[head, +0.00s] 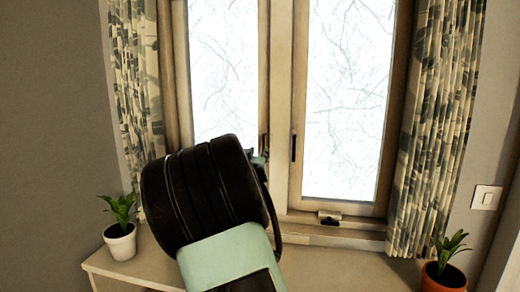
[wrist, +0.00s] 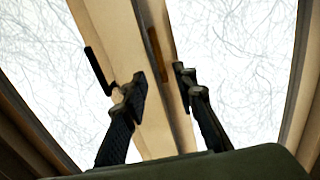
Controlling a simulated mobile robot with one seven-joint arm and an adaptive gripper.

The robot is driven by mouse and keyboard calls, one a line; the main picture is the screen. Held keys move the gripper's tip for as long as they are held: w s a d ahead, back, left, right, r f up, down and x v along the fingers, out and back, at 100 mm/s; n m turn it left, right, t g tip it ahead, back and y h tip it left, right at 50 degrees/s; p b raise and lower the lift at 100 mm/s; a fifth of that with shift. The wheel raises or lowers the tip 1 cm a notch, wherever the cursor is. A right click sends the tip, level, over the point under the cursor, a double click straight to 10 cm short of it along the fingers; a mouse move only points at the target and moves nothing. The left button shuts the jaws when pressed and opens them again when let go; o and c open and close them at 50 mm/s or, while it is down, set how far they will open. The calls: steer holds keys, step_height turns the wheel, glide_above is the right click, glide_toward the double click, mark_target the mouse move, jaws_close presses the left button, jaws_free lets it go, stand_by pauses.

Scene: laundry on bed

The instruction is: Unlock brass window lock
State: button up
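A two-pane wooden window (head: 281,100) stands ahead, with a dark slim handle (head: 293,148) on its right sash. Another dark fitting (head: 264,143) shows on the left sash beside my gripper (head: 262,158), whose fingers are mostly hidden by my arm in the head view. In the wrist view a brass-brown strip (wrist: 155,48) lies on the frame between the panes, and a black handle (wrist: 98,70) is on the left. I cannot tell which fitting is the lock. My gripper (wrist: 162,88) has its fingers apart in the wrist view, with nothing seen between them but the frame behind.
A small dark-and-white fitting (head: 330,217) sits at the bottom of the right sash. Patterned curtains hang left (head: 135,90) and right (head: 432,130). Potted plants stand at left (head: 120,242) and right (head: 444,276). The light counter (head: 345,268) is clear in the middle.

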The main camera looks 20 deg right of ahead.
mark_target(263, 146)
steer(key=x, duration=0.7)
jaws_close()
stand_by(0.4)
